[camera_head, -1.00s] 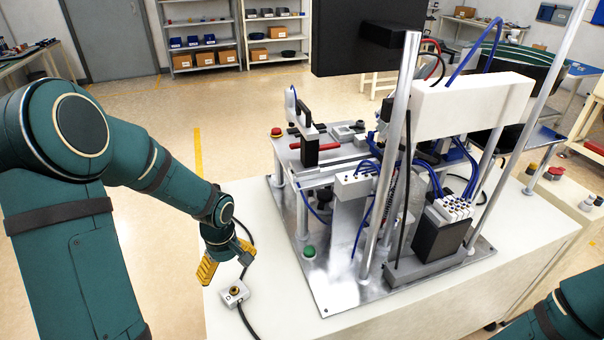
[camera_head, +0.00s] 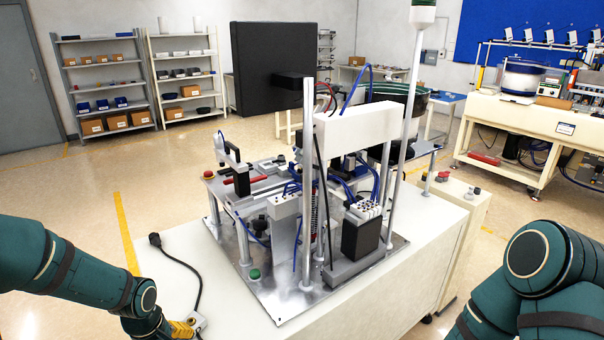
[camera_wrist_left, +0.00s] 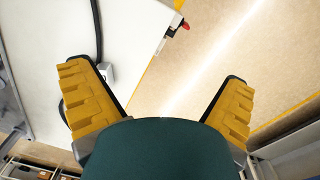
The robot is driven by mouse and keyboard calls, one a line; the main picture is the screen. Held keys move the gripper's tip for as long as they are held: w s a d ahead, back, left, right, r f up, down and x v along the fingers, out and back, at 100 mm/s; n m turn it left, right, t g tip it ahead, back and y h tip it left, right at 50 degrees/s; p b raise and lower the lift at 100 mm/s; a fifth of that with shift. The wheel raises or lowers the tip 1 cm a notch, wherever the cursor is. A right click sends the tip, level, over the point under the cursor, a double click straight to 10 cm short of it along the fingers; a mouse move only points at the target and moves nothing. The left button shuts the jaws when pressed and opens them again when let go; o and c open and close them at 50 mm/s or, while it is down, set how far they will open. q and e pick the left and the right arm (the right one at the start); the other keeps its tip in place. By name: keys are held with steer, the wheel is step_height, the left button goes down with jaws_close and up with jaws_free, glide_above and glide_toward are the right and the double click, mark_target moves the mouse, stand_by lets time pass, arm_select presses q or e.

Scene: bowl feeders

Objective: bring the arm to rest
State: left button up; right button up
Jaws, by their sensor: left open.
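My left arm (camera_head: 70,265) comes in from the left, low in the head view. Its gripper (camera_head: 182,328) shows yellow fingers at the lower edge, by the table's near left corner. In the left wrist view the gripper (camera_wrist_left: 157,75) is open, its two yellow fingers wide apart with nothing between them. The white table top (camera_wrist_left: 45,35) and the floor lie beyond the fingers. My right arm (camera_head: 540,265) is folded at the lower right of the head view; its gripper is out of view.
A small grey box (camera_head: 200,321) with a black cable (camera_head: 190,275) sits close to my left gripper. A metal-plate machine (camera_head: 310,200) stands on the white table (camera_head: 425,265). Floor (camera_head: 85,210) left of the table is clear. Shelves (camera_head: 105,85) stand behind.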

arm_select(q)
steer(key=s+d+f+m+h, duration=0.1)
steer(key=d+f+m, duration=0.2)
steer(key=d, duration=0.4)
steer(key=s+d+f+m+t+h, duration=0.1)
steer(key=s+d+f+m, duration=0.1)
steer(key=d+f, duration=0.3)
steer(key=s+d+f+m+h, duration=0.1)
steer(key=d+f+m, duration=0.3)
steer(key=d, duration=0.7)
steer(key=shift+s+f+m, duration=0.4)
steer(key=shift+s+f, duration=0.15)
